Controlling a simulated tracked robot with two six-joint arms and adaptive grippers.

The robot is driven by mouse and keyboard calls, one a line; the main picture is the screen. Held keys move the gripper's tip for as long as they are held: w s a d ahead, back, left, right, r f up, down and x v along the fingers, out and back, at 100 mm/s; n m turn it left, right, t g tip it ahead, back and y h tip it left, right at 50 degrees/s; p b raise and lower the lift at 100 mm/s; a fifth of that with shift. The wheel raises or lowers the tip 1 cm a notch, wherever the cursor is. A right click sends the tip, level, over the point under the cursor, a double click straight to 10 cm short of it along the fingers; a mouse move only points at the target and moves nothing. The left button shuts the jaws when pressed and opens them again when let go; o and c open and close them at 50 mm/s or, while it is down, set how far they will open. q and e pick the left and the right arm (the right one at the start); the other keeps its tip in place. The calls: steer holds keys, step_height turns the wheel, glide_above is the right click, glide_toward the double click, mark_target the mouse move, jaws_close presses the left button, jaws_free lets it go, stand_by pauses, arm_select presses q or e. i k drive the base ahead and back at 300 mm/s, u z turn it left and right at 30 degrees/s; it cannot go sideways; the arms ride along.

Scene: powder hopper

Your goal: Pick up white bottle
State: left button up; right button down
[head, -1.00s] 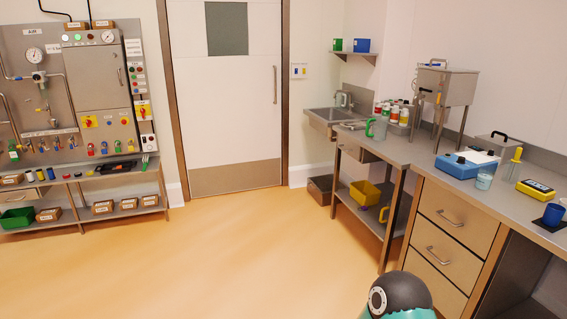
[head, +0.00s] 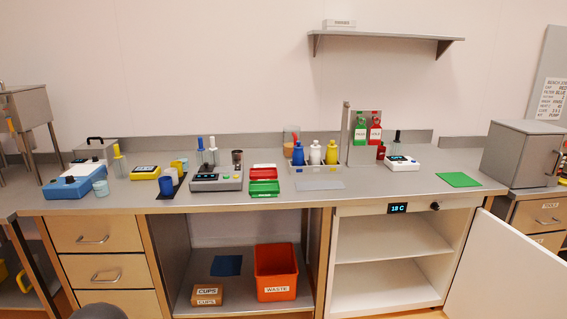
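The white bottle (head: 316,153) stands upright on the bench, in a shallow holder towards the back. A blue bottle (head: 298,153) stands just left of it and a yellow bottle (head: 331,152) just right of it. The three are close together. Neither of my grippers shows in the head view.
On the grey bench (head: 400,189), a grey mat (head: 320,184) lies before the bottles. A metal post (head: 346,132) rises to their right. Red (head: 263,171) and green (head: 264,188) trays lie left. Below, a cabinet door (head: 508,272) hangs open, and an orange waste bin (head: 276,270) stands on a shelf.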

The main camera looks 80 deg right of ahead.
mark_target(314, 156)
steer(key=u, duration=1.2)
steer(key=i, duration=0.1)
steer(key=z, duration=2.35)
steer(key=i, duration=0.25)
steer(key=z, duration=2.45)
steer(key=i, duration=1.7)
steer(key=u, duration=0.45)
